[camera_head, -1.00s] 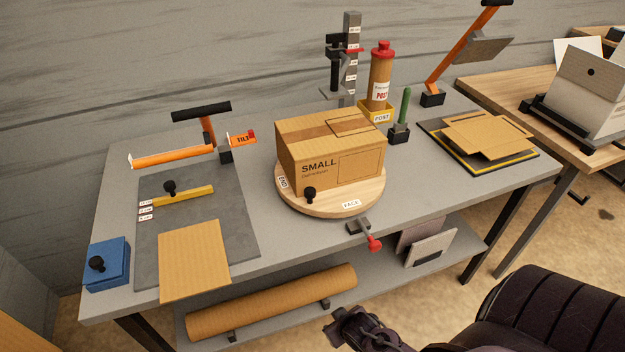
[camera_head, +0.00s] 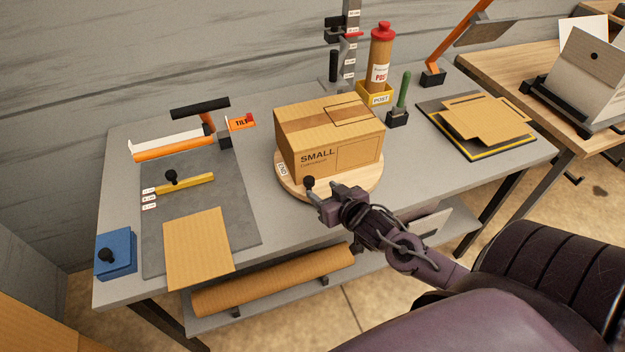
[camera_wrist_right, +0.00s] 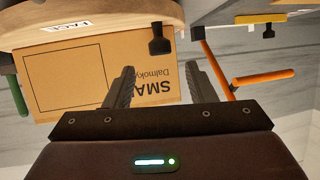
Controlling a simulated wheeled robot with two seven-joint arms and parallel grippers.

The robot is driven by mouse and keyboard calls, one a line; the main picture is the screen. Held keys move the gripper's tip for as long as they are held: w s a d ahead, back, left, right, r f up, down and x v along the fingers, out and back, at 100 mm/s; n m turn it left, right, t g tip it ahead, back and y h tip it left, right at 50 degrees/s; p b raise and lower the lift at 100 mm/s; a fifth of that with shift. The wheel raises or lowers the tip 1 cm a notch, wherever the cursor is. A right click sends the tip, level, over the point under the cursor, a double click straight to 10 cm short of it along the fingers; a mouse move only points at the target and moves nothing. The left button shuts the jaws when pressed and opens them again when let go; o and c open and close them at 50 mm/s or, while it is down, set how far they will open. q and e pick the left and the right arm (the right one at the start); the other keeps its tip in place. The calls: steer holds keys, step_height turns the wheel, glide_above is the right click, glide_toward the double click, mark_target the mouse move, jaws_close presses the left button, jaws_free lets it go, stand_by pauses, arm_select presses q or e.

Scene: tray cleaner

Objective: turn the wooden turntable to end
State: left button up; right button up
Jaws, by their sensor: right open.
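The round wooden turntable (camera_head: 294,187) sits on the grey bench and bears a cardboard box (camera_head: 330,140) marked SMALL. A black knob (camera_head: 309,183) stands at its front rim, with the END label (camera_head: 283,170) to the left of it. My right gripper (camera_head: 322,202) is open and empty, just in front and right of the knob. In the right wrist view the knob (camera_wrist_right: 159,40) lies beyond and between the spread fingers (camera_wrist_right: 163,82), apart from them, and the FACE label (camera_wrist_right: 67,26) shows. My arm hides that label in the head view. My left gripper is out of view.
A green-handled tool (camera_head: 401,95) and a post tube (camera_head: 380,62) stand behind the turntable. A dark mat (camera_head: 195,190) with a yellow bar and cardboard sheet lies left. Flat cardboard (camera_head: 490,120) lies right. A cardboard roll (camera_head: 275,280) rests on the lower shelf.

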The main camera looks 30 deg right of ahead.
mark_target(311, 181)
steer(key=p+x, duration=0.1)
steer(key=x, duration=0.5)
steer(key=shift+w+f, duration=0.15)
steer(key=shift+w, duration=0.05)
jaws_close()
